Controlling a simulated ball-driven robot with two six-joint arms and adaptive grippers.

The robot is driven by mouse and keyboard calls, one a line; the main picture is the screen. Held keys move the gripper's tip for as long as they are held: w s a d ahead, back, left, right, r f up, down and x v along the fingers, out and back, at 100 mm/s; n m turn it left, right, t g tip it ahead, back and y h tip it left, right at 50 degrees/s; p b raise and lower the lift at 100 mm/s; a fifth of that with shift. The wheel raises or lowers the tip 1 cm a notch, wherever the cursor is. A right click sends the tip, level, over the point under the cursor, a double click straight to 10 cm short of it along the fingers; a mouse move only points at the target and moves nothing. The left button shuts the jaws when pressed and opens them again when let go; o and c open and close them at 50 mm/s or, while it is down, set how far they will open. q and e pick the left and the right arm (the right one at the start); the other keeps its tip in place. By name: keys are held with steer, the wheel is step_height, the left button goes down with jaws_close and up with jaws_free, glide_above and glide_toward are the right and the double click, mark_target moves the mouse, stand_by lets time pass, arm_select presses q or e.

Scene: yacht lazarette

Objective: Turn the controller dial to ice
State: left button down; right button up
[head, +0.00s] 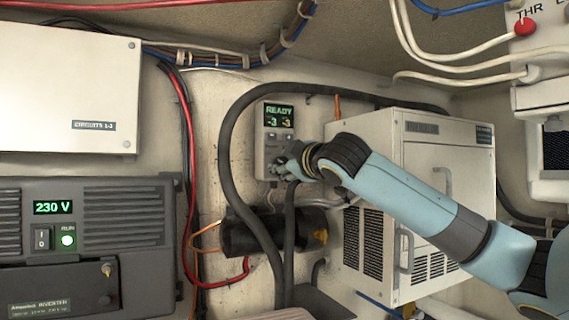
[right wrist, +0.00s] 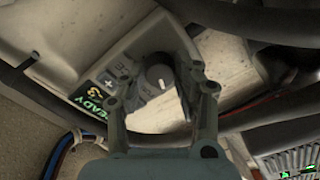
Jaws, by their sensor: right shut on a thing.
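My right gripper (head: 283,166) is at the lower part of the controller and covers the dial in the head view. In the right wrist view its fingers (right wrist: 158,82) are on either side of the dial, shut on it. My left gripper is not in view.
A thick black hose (head: 228,150) loops close around the controller. A white cooling unit (head: 433,165) stands to the right, behind my right arm. An inverter (head: 125,215) showing 230 V and a white circuits box (head: 65,75) are on the left.

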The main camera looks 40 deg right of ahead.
jaws_close()
steer(key=shift+f+m, duration=0.1)
steer(key=shift+m, duration=0.3)
steer(key=shift+d+m+b, duration=0.1)
steer(key=shift+m+b, duration=6.8)
steer(key=shift+m, duration=1.6)
